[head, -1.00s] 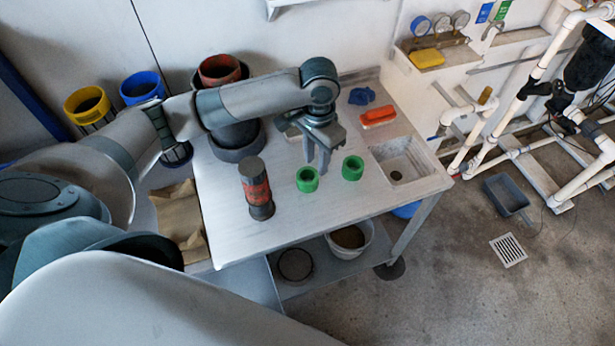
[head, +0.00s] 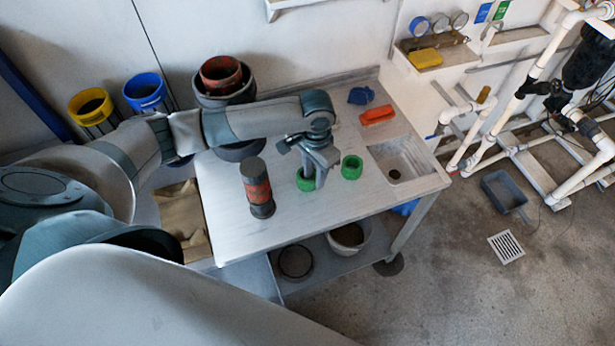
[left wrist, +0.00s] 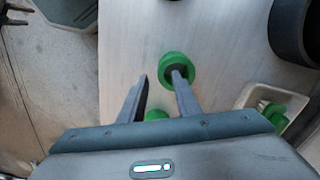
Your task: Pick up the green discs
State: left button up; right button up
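Two green ring-shaped discs stand on the metal table. In the head view, the left green disc (head: 306,184) is partly behind my left gripper (head: 315,177); the right green disc (head: 352,167) stands clear. In the left wrist view, my left gripper (left wrist: 160,77) is open, fingers apart. One fingertip overlaps the centre of a green disc (left wrist: 177,58); I cannot tell whether it touches. Another green disc (left wrist: 156,115) shows partly between the fingers. More green (left wrist: 275,114) lies in a pale tray (left wrist: 296,98) at the right.
A red-and-black cylinder (head: 257,188) stands left of the discs. Dark pots (head: 238,150) stand at the table's back left. A sink (head: 400,160), an orange brush (head: 377,115) and a blue item (head: 361,95) are on the right. The table's front is clear.

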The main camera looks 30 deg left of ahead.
aim_at(313, 180)
pick_arm(q)
jog(key=shift+a+f+p, duration=0.15)
jog(key=shift+f+p, duration=0.15)
jog(key=shift+f, duration=0.7)
jog(key=shift+a+f+p, duration=0.1)
jog(key=shift+f+p, duration=0.2)
jog(key=shift+f, duration=0.65)
grip_shut()
